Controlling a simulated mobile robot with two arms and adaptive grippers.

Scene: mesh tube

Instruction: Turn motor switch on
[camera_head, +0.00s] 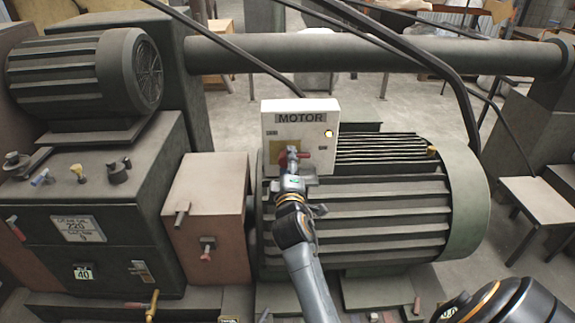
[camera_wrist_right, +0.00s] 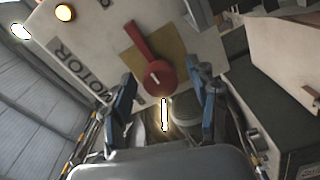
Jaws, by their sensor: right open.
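The white MOTOR box (camera_head: 305,112) stands upright on the big ribbed motor (camera_head: 375,215). Its red rotary switch (camera_wrist_right: 158,72) sits on a yellow plate (camera_wrist_right: 190,50) in the right wrist view, with its lever angled toward the upper left. My right gripper (camera_head: 291,160) is in front of the box and partly covers the switch in the head view. In the wrist view the right gripper (camera_wrist_right: 161,76) is open, with a blue-grey finger on each side of the round knob. Contact cannot be told. My left gripper is not in view.
A small lamp (camera_head: 328,133) on the box glows yellow-white. Black cables (camera_head: 225,45) and a thick horizontal pipe (camera_head: 380,53) pass behind and above. A cabinet (camera_head: 90,215) with knobs and a smaller motor (camera_head: 85,72) stands at left. Open floor and a stool (camera_head: 540,200) lie at right.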

